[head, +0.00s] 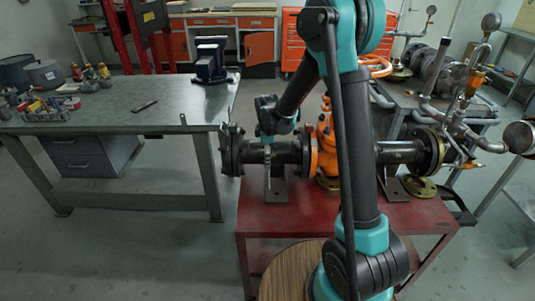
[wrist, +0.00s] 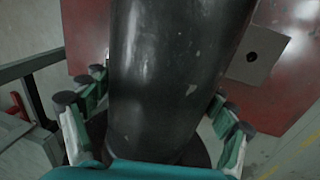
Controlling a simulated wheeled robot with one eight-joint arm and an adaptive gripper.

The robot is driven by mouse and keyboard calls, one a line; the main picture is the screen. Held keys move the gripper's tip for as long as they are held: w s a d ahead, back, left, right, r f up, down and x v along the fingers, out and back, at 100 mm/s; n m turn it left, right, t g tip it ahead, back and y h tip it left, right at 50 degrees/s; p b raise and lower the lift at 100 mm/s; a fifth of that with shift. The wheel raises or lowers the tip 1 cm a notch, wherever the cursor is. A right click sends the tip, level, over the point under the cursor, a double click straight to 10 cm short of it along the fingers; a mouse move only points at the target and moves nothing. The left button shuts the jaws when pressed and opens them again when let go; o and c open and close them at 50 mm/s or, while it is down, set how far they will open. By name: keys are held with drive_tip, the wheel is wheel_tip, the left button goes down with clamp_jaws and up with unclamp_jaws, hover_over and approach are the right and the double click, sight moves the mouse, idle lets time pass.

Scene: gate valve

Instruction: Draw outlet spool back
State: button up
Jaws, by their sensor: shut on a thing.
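The dark pipe spool (head: 285,152) lies level left of the orange gate valve (head: 328,160), with a round flange (head: 230,150) at its far left end. Its right-hand flange is close to the valve's orange flange (head: 311,150); I cannot tell whether they touch. My gripper (head: 268,158) reaches down from above and is shut around the spool's pipe, near its left part. In the wrist view the spool (wrist: 180,70) fills the middle, with my gripper's fingers (wrist: 152,108) along both sides of it. My arm hides part of the valve.
A second dark spool (head: 400,151) is on the valve's right. A grey support stand (head: 277,188) is under the held spool on the red table (head: 310,215). A loose brass flange (head: 420,187) lies at right. A grey workbench (head: 150,110) with a vise (head: 211,60) stands at left.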

drive_tip(key=shift+a, duration=0.5)
drive_tip(key=o, duration=1.6)
drive_tip(key=shift+c, duration=0.2)
drive_tip(key=shift+r, duration=0.1)
drive_tip(key=r, duration=0.4)
drive_tip(key=s+r, duration=0.1)
drive_tip(key=r, duration=0.2)
drive_tip(key=s+r, duration=0.1)
drive_tip(key=r, duration=0.3)
drive_tip(key=shift+s+r, duration=0.15)
drive_tip(key=shift+r, duration=0.15)
drive_tip(key=s+d+f+m+t, duration=0.1)
drive_tip(key=s+d+f+m, duration=0.2)
drive_tip(key=s+d+m, duration=0.6)
drive_tip(key=s+d+f+m+t, duration=0.1)
drive_tip(key=s+d+f+m, duration=0.3)
drive_tip(key=s+d+m, duration=0.5)
drive_tip(key=s+d, duration=0.3)
drive_tip(key=s, duration=0.4)
